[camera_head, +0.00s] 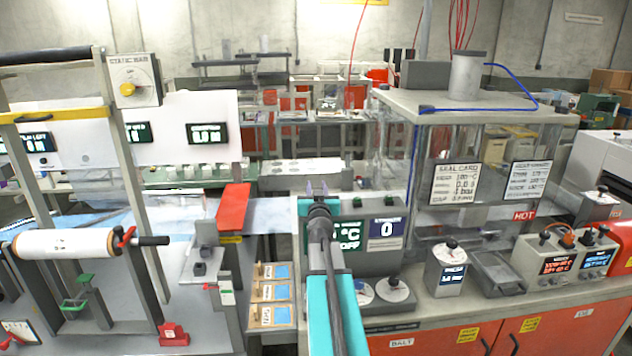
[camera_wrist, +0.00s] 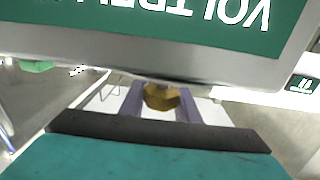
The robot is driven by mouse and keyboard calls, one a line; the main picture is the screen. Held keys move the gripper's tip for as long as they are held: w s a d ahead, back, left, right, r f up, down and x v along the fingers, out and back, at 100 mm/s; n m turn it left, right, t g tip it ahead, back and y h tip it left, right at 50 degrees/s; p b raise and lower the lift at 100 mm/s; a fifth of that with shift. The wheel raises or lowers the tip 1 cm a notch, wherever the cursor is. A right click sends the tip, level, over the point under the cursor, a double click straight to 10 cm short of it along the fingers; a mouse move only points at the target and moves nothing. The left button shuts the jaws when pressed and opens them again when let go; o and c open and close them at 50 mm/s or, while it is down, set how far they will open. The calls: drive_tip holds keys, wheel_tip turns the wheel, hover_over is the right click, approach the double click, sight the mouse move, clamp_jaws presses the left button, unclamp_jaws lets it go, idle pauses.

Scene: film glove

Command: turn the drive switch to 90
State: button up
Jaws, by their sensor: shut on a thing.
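In the wrist view, my gripper (camera_wrist: 160,104) has its two purple fingers closed on either side of a small brass-coloured knob (camera_wrist: 161,97). The knob sits below a grey casing edge and a green sign (camera_wrist: 180,22) with upside-down white lettering. No label or scale around the knob can be read, so I cannot confirm it as the drive switch or tell its angle. In the head view, my gripper (camera_head: 317,188) is at the end of my extended arm, near the middle. The knob cannot be made out there.
A glass-sided cabinet (camera_head: 484,102) stands farther right. A film roll stand (camera_head: 82,244) and a red block (camera_head: 233,207) are on the left.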

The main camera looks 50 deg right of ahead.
drive_tip(key=shift+w+r+g+h+p, duration=0.1)
drive_tip(key=shift+r+g+h+p, duration=0.25)
drive_tip(key=shift+p, duration=0.75)
drive_tip(key=shift+s+d+f+m+g+h+b, duration=0.1)
drive_tip(key=shift+s+f+m+g+h+b, duration=0.15)
drive_tip(key=shift+m+g+h, duration=0.3)
drive_tip(key=shift+s+d+f+m+g+h+b, duration=0.1)
drive_tip(key=shift+s+f+m+g+h, duration=0.15)
drive_tip(key=shift+m+g, duration=0.35)
drive_tip(key=shift+s+d+f+m+g+h+p, duration=0.1)
drive_tip(key=shift+s+m+g+h+p, duration=0.1)
drive_tip(key=shift+m+g+h+p, duration=0.7)
drive_tip(key=shift+g, duration=0.5)
drive_tip(key=shift+s+d+f+m+g+h, duration=0.1)
drive_tip(key=shift+s+m+g+h, duration=0.1)
drive_tip(key=shift+m+g, duration=0.5)
drive_tip(key=shift+s+d+r+m+g+h, duration=0.15)
drive_tip(key=shift+m+g+h, duration=0.2)
drive_tip(key=shift+g, duration=0.55)
drive_tip(key=shift+s+f+m+g+h, duration=0.1)
drive_tip(key=shift+s+f+m+g, duration=0.1)
drive_tip(key=shift+m+g, duration=0.5)
drive_tip(key=shift+s+m+g, duration=0.25)
drive_tip(key=shift+m+g, duration=0.25)
drive_tip(key=shift+g, duration=0.4)
drive_tip(key=shift+s+m+g, duration=0.25)
drive_tip(key=shift+m+g, duration=0.25)
drive_tip(key=shift+g, duration=0.4)
drive_tip(key=shift+s, duration=0.1)
